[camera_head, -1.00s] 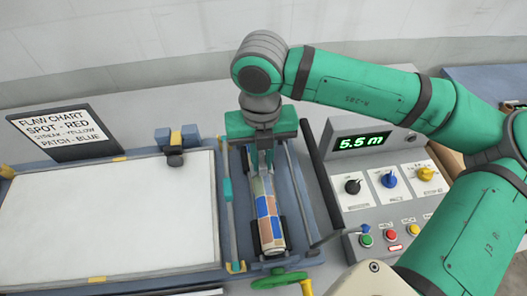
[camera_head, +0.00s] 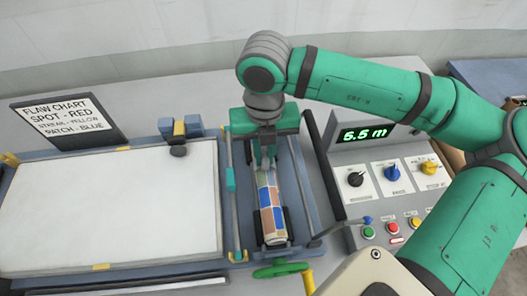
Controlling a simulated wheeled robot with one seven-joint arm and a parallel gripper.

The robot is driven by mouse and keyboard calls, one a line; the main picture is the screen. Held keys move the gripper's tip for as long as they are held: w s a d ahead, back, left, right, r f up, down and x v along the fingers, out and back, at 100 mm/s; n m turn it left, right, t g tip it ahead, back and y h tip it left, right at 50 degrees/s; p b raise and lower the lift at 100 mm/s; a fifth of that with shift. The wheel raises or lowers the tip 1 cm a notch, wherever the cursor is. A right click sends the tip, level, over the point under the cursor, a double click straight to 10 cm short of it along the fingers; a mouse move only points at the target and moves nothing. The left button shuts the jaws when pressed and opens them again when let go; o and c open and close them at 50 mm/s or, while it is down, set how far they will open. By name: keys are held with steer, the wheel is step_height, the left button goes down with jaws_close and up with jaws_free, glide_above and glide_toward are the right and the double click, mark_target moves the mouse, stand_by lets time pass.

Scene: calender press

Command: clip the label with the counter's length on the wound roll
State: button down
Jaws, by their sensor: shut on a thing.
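The wound roll (camera_head: 271,212), with blue, orange and pale patches, lies lengthwise in a blue cradle (camera_head: 304,192) in the head view. My gripper (camera_head: 265,165) points down at the roll's far end. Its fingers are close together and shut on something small. The held thing is mostly hidden by the fingers, and I cannot make out a label or its text. I cannot tell whether it touches the roll. The counter (camera_head: 365,133) shows green digits that look like 5.5 m, with the first digit blurred.
A control panel with knobs (camera_head: 392,174) and coloured buttons (camera_head: 392,229) stands right of the cradle. A white sheet bed (camera_head: 110,210) lies left, with a flaw chart sign (camera_head: 70,119) behind it. A green handwheel (camera_head: 276,270) is at the cradle's near end.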

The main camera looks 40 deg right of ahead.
steer(key=shift+f, duration=0.3)
steer(key=c, duration=1.7)
jaws_free()
steer(key=shift+o, duration=0.2)
steer(key=shift+s, duration=0.1)
steer(key=shift+r, duration=0.1)
step_height(320, 180, up, 11)
steer(key=shift+f, duration=0.2)
